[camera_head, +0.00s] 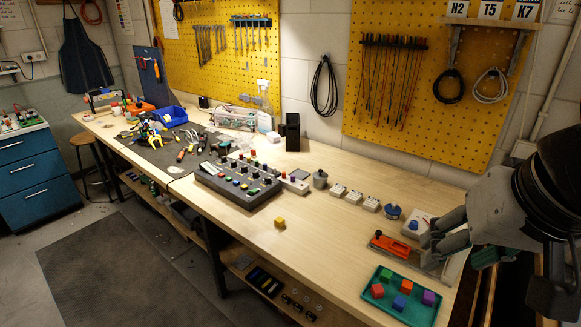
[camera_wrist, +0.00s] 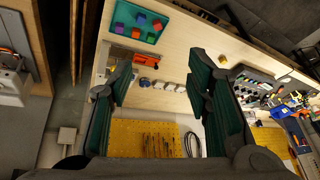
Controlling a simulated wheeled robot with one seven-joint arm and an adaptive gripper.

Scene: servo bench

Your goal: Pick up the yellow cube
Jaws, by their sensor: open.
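The yellow cube (camera_head: 279,223) sits alone on the wooden bench, near its front edge, in the head view. It also shows small in the wrist view (camera_wrist: 222,59), just above the right finger. My gripper (camera_wrist: 160,85) is open and empty, with its two dark fingers wide apart high over the bench. In the head view my gripper (camera_head: 432,240) is at the right, well to the right of the cube, near the orange tool. Nothing hides the cube.
A green tray (camera_head: 412,314) with several coloured cubes lies at the bench's right end. A control panel (camera_head: 238,184) with knobs stands left of the yellow cube. Small switch boxes (camera_head: 353,197) line the bench behind it. The wood around the cube is clear.

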